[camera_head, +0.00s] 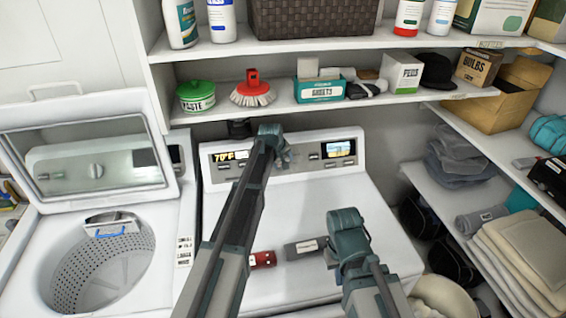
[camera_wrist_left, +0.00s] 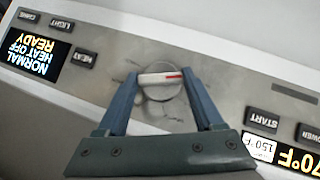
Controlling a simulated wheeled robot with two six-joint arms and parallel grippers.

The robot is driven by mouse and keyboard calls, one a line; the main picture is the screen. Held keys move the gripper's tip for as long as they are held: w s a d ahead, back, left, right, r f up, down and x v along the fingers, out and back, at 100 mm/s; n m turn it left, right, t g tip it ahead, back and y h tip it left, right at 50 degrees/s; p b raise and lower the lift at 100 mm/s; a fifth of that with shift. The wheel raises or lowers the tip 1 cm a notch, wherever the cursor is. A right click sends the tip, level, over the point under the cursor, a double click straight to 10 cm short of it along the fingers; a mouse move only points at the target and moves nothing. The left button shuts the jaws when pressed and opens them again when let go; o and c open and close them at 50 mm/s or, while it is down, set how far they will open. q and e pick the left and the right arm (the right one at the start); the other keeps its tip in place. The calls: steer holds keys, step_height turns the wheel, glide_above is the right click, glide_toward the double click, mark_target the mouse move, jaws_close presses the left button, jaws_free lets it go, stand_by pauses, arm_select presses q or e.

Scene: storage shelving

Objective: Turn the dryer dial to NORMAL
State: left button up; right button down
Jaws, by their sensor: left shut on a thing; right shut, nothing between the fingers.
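The dryer dial (camera_wrist_left: 160,94) is a round grey knob with a pale raised bar across it. A red mark sits near the bar's right end in the left wrist view. My left gripper (camera_wrist_left: 161,74) is shut on the dial, with one finger at each end of the bar. In the head view my left gripper (camera_head: 283,155) reaches the dryer panel (camera_head: 300,171) and hides most of the dial. A small panel display (camera_wrist_left: 38,56) reads NORMAL, HEAT OFF, READY. My right gripper (camera_head: 331,256) is shut and empty above the dryer top.
A red can (camera_head: 262,260) and a grey labelled item (camera_head: 305,248) are on the dryer top near my right gripper. A washer (camera_head: 70,225) with its lid raised stands at left. A loaded shelf (camera_head: 290,107) runs above the panel. Side shelves with folded towels are at right.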

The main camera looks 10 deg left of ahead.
stand_by(0.4)
arm_select(q)
steer(key=o, duration=1.4)
steer(key=shift+c, duration=0.2)
steer(key=shift+r, duration=0.1)
steer(key=p+v, duration=1.2)
steer(key=v, duration=0.1)
steer(key=shift+s+r, duration=0.25)
steer(key=shift+a, duration=0.1)
